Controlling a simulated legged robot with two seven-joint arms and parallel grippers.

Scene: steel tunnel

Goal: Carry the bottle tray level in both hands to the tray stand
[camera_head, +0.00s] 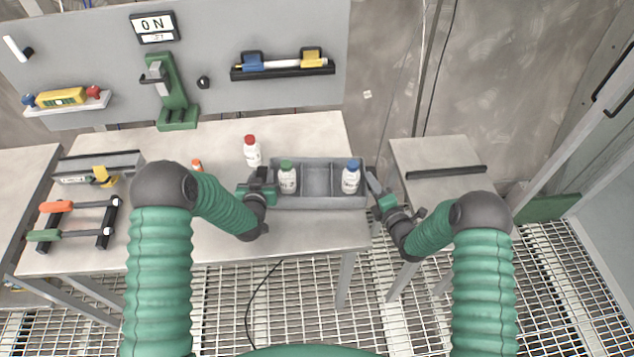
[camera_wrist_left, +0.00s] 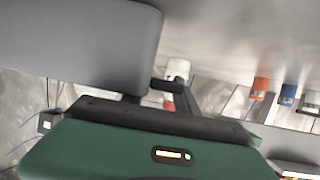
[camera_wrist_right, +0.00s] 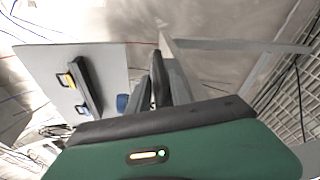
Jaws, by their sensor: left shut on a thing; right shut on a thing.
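The grey bottle tray (camera_head: 325,202) is at the right end of the workbench, between my two grippers. It looks level; I cannot tell whether it touches the bench. A green-capped white bottle (camera_head: 287,180) stands in its left compartment and a blue-capped one (camera_head: 350,179) in its right; the middle looks empty. My left gripper (camera_head: 270,190) is shut on the tray's left end. My right gripper (camera_head: 373,186) is shut on its right end. The blue cap (camera_wrist_right: 122,103) also shows in the right wrist view. The small table on the right, apparently the tray stand (camera_head: 425,153), has a black bar across its top.
A red-capped bottle (camera_head: 252,153) stands on the bench (camera_head: 310,232) behind the tray's left end. An orange-capped item (camera_head: 197,165) is partly behind my left arm. A gap separates bench and small table. A tool board (camera_head: 215,60) stands behind; grating covers the floor.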

